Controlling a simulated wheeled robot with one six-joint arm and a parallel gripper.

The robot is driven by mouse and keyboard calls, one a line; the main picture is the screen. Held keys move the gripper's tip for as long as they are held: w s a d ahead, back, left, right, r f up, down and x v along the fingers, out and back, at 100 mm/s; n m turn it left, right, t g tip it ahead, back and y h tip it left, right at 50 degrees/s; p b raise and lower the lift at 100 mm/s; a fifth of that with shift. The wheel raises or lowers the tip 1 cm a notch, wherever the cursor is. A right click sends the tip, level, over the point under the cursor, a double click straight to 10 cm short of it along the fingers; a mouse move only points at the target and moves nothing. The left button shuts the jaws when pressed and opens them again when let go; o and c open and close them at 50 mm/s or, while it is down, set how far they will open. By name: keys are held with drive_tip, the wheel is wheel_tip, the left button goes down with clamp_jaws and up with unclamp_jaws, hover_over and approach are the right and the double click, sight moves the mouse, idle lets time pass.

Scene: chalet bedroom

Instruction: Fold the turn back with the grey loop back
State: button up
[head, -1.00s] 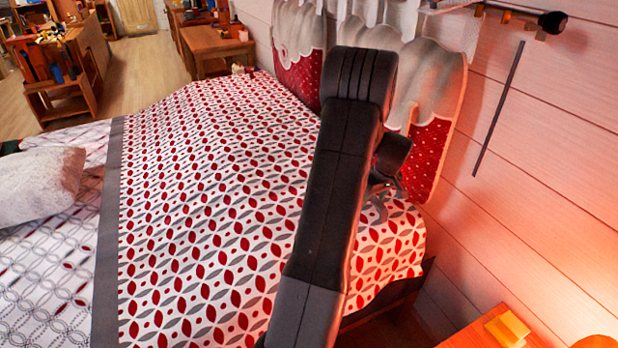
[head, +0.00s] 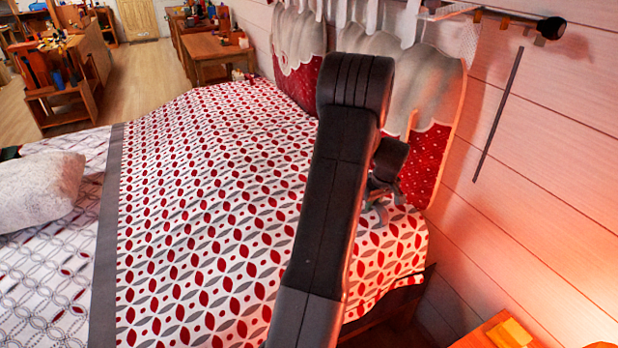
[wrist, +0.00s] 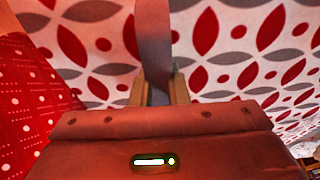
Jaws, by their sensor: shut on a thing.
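The turn back (head: 200,200) is a white cloth with red and grey leaf shapes. It lies spread over the bed, with a grey band (head: 108,235) along its left edge. My gripper (head: 376,208) is at the headboard end of the cloth, partly hidden behind my arm. In the wrist view, my gripper (wrist: 158,92) has its two fingers on either side of a flat grey-brown strap, the grey loop (wrist: 153,40), and is shut on it. The patterned cloth lies close behind the strap. The head view does not show the loop clearly.
A red and white headboard (head: 432,165) stands close beside the gripper, against the plank wall. A grey-white pillow (head: 38,190) lies at the left on a paler bedcover (head: 40,275). A wooden nightstand (head: 475,338) is at the lower right. Open floor lies beyond the bed.

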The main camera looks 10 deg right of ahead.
wheel_tip(320, 180, up, 7)
drive_tip(key=a+h+p, duration=0.1)
drive_tip(key=a, duration=0.1)
drive_tip(key=shift+s+p, duration=0.4)
drive_tip(key=shift+r, duration=0.15)
drive_tip(key=s+a+r+h+p, duration=0.1)
drive_tip(key=a+r, duration=0.3)
drive_tip(key=r, duration=0.3)
drive_tip(key=shift+s+r+t+p, duration=0.25)
drive_tip(key=shift+t+p, duration=0.05)
drive_tip(key=shift+p, duration=0.05)
drive_tip(key=shift+a, duration=0.1)
drive_tip(key=shift+n+t+h, duration=0.3)
drive_tip(key=shift+h, duration=0.6)
drive_tip(key=a+r, duration=0.2)
drive_tip(key=s+a+r, duration=0.1)
drive_tip(key=a+r, duration=0.1)
drive_tip(key=s+a+r, duration=0.1)
drive_tip(key=a+r, duration=0.1)
drive_tip(key=shift+s+r+b, duration=0.1)
drive_tip(key=shift+b, duration=0.2)
